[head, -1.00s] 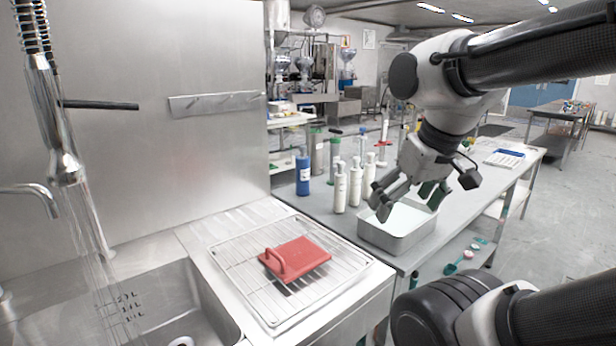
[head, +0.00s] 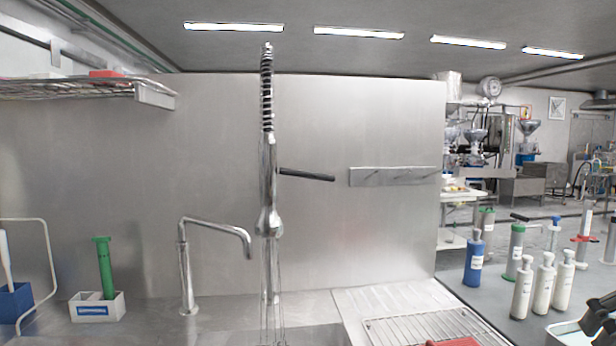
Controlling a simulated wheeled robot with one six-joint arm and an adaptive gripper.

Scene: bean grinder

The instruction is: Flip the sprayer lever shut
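The sprayer (head: 269,190) hangs upright in front of the steel back wall, with a coiled spring (head: 267,90) at its top. Its black lever (head: 307,175) sticks out to the right, almost level and tipped slightly down at its end. Thin, clear streaks of water (head: 273,310) fall from the sprayer head. Only a small dark part of my gripper (head: 603,322) shows at the lower right corner, over the metal pan and far from the lever. Its fingertips are not clear there.
A curved tap (head: 187,265) stands left of the sprayer. A wire rack (head: 395,328) with a red object (head: 455,342) is at the lower right. A blue bottle (head: 474,262) and several others stand right of the wall. A wall rail (head: 393,176) is right of the lever. The space before the lever looks clear.

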